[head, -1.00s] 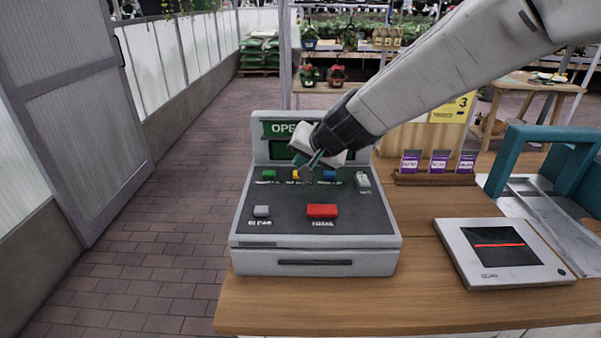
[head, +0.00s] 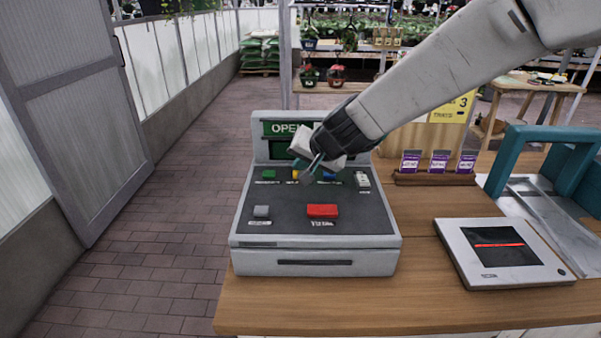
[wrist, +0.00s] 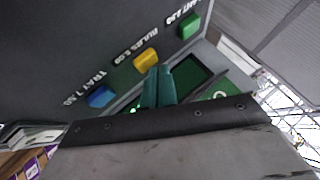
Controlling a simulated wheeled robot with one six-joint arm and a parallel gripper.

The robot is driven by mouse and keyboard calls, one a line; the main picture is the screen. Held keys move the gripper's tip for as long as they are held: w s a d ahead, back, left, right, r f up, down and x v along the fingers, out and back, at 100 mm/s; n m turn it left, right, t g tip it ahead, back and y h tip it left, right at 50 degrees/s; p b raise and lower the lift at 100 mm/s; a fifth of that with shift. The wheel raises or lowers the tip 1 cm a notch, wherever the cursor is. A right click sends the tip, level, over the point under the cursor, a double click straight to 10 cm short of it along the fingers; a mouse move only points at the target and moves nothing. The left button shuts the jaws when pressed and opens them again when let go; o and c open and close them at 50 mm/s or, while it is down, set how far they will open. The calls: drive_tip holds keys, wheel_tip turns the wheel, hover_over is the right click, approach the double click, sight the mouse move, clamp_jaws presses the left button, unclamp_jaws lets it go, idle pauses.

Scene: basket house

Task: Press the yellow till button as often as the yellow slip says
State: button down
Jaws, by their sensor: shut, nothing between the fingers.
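The till (head: 315,255) stands on the wooden counter, with the yellow button (head: 295,175) between a green and a blue button in its back row. The yellow button also shows in the wrist view (wrist: 146,60). My gripper (head: 309,173) is shut and empty, its teal fingertips (wrist: 158,70) beside the yellow button. I cannot tell whether they touch the till. The yellow slip (head: 454,107) on the wooden board behind the counter reads "3", with smaller print beneath it.
The green button (head: 269,174) and blue button (head: 329,175) flank the yellow one closely. A red button (head: 322,210) and grey button (head: 261,211) are nearer the front. A scanner pad (head: 500,253), purple packets (head: 438,161) and a teal-handled carrier (head: 498,160) stand to the right.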

drive_tip(key=shift+f, duration=0.45)
idle(0.4)
drive_tip(key=shift+r, duration=0.9)
drive_tip(key=shift+r, duration=2.5)
idle(0.7)
